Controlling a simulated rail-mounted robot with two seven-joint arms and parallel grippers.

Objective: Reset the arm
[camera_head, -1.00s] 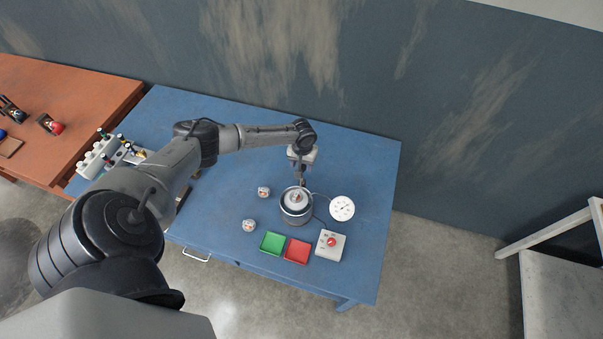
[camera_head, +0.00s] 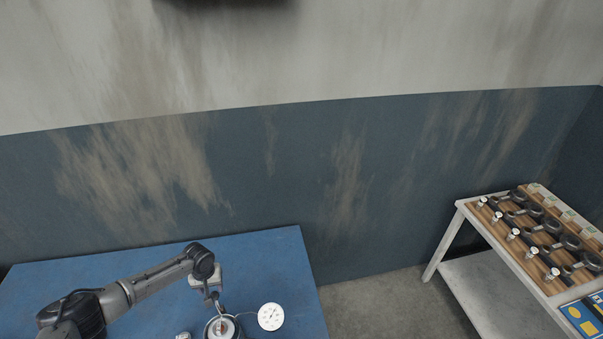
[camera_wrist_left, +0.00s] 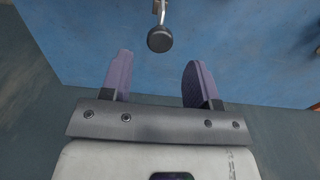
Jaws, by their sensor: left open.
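My left arm (camera_head: 155,284) reaches in from the lower left over the blue table (camera_head: 110,263). Its gripper (camera_head: 214,303) points down just above a round metal device (camera_head: 222,329), cut off by the bottom edge. In the left wrist view the two purple-grey fingers (camera_wrist_left: 157,62) are apart with nothing between them. A dark round knob on a metal stem (camera_wrist_left: 160,39) shows just beyond the fingertips. I cannot tell whether it touches them. My right gripper is not in view.
A white dial gauge (camera_head: 270,317) is right of the device. A white-framed stand (camera_head: 459,205) with several dark engine parts (camera_head: 537,232) stands at the right. Bare floor (camera_head: 390,305) separates it from the table. A wall (camera_head: 300,180) rises behind.

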